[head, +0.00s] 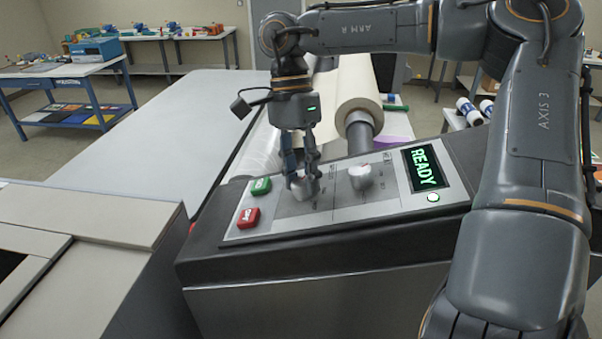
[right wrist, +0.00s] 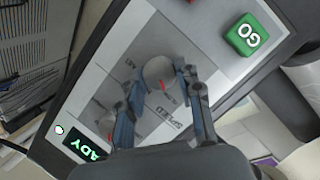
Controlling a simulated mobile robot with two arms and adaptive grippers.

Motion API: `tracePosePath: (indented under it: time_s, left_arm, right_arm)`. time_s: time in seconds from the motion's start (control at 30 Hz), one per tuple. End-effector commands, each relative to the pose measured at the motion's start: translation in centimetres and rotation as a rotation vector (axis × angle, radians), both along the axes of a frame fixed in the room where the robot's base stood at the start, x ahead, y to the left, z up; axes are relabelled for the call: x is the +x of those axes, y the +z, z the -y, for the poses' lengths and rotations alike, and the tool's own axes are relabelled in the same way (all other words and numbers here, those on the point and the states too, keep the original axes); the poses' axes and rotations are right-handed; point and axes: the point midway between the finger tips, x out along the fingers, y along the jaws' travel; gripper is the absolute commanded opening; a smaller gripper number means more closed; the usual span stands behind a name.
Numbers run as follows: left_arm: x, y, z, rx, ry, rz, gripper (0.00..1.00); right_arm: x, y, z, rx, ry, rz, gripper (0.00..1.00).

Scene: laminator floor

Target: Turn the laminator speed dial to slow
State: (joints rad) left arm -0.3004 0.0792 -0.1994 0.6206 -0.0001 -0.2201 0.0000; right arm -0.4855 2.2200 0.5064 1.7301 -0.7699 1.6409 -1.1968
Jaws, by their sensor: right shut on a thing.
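The laminator's control panel (head: 335,219) slopes across the middle of the head view. The speed dial (head: 304,187), a silver-white knob, is the left one of two. It also shows in the right wrist view (right wrist: 158,71), with a red pointer mark and the word SPEED printed beside it. My right gripper (head: 301,176) points down over this dial and is shut on it, a finger on either side; its fingers also show in the right wrist view (right wrist: 155,95). The fingers hide part of the dial and its scale in the head view. My left gripper is not in view.
A second dial (head: 360,177) stands close to the right of the held one. A green GO button (head: 261,186) and a red button (head: 248,217) are at the left. The display (head: 425,168) reads READY. A film roll (head: 358,92) lies behind the panel.

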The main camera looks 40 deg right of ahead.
Motion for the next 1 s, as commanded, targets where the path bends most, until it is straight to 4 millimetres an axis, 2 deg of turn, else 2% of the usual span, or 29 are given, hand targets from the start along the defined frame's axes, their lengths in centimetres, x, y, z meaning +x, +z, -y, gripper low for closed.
tracePosePath:
  time_s: [0.1,0.13,0.23,0.53,0.67,0.77,1.0]
  left_arm:
    - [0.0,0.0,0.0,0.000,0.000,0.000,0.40]
    - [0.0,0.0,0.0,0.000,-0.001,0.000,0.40]
    - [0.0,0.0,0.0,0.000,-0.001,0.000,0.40]
    - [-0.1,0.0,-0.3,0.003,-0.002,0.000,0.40]
    - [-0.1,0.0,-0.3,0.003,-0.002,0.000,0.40]
    - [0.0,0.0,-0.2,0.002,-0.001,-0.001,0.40]
    - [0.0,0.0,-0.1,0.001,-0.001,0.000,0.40]
  right_arm:
    - [0.1,0.1,0.0,-0.002,0.001,0.003,0.03]
    - [0.1,0.1,0.0,-0.002,0.001,0.003,0.37]
    - [0.0,0.1,0.0,-0.002,0.001,0.003,0.57]
    - [0.0,0.1,0.0,-0.001,0.000,0.002,0.58]
    - [0.4,0.9,0.1,-0.002,-0.001,0.004,0.58]
    - [0.8,2.4,0.3,-0.003,-0.003,0.006,0.58]
    - [2.4,7.4,1.0,-0.004,-0.003,0.006,0.58]
